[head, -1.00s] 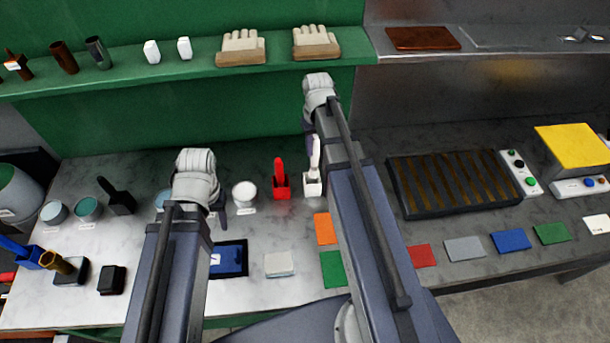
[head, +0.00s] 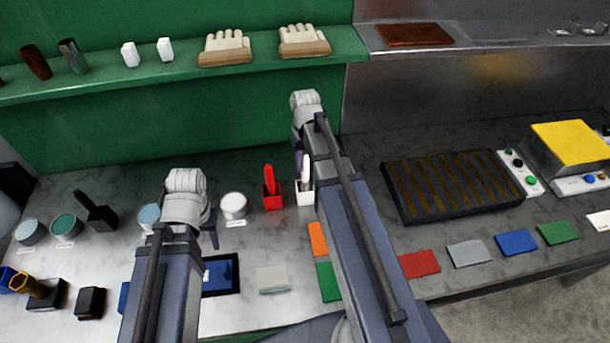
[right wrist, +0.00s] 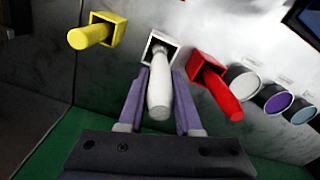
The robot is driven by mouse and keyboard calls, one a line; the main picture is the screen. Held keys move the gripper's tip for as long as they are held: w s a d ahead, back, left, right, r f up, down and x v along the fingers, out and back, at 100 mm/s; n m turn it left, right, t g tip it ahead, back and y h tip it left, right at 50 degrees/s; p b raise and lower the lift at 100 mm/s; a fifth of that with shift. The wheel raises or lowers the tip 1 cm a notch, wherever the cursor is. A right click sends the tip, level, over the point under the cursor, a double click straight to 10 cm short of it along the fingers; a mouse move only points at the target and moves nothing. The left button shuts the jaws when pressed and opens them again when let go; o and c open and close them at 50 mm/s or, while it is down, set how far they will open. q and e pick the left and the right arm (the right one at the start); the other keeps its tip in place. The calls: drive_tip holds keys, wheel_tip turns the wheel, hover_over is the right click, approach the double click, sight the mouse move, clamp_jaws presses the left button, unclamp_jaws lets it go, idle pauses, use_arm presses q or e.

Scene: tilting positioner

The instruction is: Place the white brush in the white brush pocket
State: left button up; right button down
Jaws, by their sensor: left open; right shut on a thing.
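The white brush (right wrist: 159,97) stands handle-out in the white brush pocket (right wrist: 148,54), its lower end inside and hidden. In the head view the white handle (head: 305,170) rises from the white pocket (head: 304,198), partly behind my right arm. My right gripper (right wrist: 161,76) is shut on the brush, with a purple finger on each side of the handle just outside the pocket mouth. My left gripper (head: 211,232) is open and empty above the bench, left of the red pocket.
A red brush (right wrist: 218,92) in a red pocket (head: 272,201) stands close beside the white one. A yellow brush (right wrist: 88,36) in its pocket is on the other side. A white-filled pot (head: 233,206) stands left of the red pocket. Coloured squares lie along the bench front.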

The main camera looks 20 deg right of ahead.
sight(305, 171)
drive_tip(key=shift+f+b, duration=1.8)
drive_tip(key=shift+b, duration=0.05)
drive_tip(key=shift+f, duration=0.2)
drive_tip(key=c, duration=0.6)
unclamp_jaws()
drive_tip(key=shift+r, duration=0.1)
wheel_tip(305, 171, up, 12)
drive_tip(key=p, duration=1.2)
drive_tip(key=shift+r, duration=0.15)
drive_tip(key=s+a+n, duration=0.1)
drive_tip(key=s+a, duration=0.6)
drive_tip(key=a, duration=0.3)
drive_tip(key=s+a+n+h, duration=0.1)
drive_tip(key=s+a+n, duration=0.1)
drive_tip(key=s+a, duration=0.4)
drive_tip(key=a, duration=0.5)
drive_tip(key=shift+s+a, duration=0.25)
drive_tip(key=shift+s, duration=0.15)
